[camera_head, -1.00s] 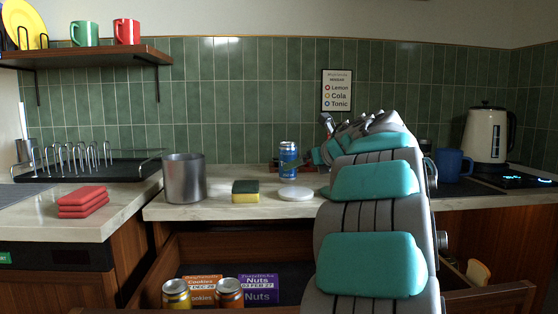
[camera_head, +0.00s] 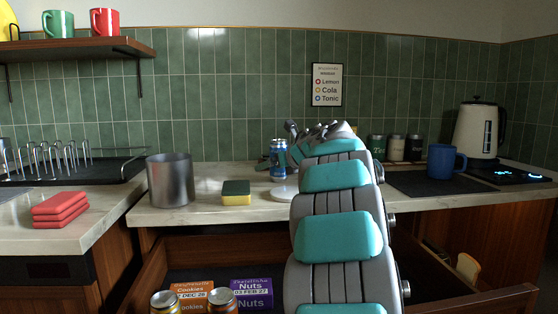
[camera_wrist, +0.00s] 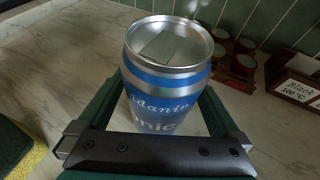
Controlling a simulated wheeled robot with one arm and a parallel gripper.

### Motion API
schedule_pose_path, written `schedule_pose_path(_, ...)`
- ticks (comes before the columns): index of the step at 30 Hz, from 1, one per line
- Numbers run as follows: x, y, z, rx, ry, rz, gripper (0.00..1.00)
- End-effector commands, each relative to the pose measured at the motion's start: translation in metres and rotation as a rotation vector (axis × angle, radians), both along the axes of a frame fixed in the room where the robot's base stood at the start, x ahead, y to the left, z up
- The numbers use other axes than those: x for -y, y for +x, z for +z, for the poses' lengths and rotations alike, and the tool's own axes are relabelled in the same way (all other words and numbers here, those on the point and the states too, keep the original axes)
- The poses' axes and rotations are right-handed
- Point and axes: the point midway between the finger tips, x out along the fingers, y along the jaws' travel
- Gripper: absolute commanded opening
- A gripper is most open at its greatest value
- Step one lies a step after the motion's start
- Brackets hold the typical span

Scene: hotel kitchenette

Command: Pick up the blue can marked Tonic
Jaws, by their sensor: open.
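The blue and silver Tonic can (camera_head: 278,163) stands upright on the pale counter, left of my arm's end. In the wrist view the can (camera_wrist: 168,78) shows from above, its silver lid uppermost. Part of its lettering shows, ending in "nic". My gripper (camera_wrist: 165,100) is open around the can, with one dark green finger on each side. I cannot tell whether either finger touches it. In the head view my gripper (camera_head: 296,156) is at the can's right side, mostly hidden by my arm.
A white disc (camera_head: 284,193) lies in front of the can. A sponge (camera_head: 236,193) and a metal pot (camera_head: 170,181) stand to the left. An open drawer below holds cans (camera_head: 221,300) and boxes (camera_head: 251,293).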

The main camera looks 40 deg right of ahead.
Motion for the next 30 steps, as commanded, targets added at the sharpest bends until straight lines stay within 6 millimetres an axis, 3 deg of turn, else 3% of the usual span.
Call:
schedule_pose_path(6,0.0001,0.0007,0.0000,0.001,-0.001,0.000,0.98)
schedule_pose_path(30,-0.0002,0.0005,0.0003,0.001,-0.001,0.001,0.08)
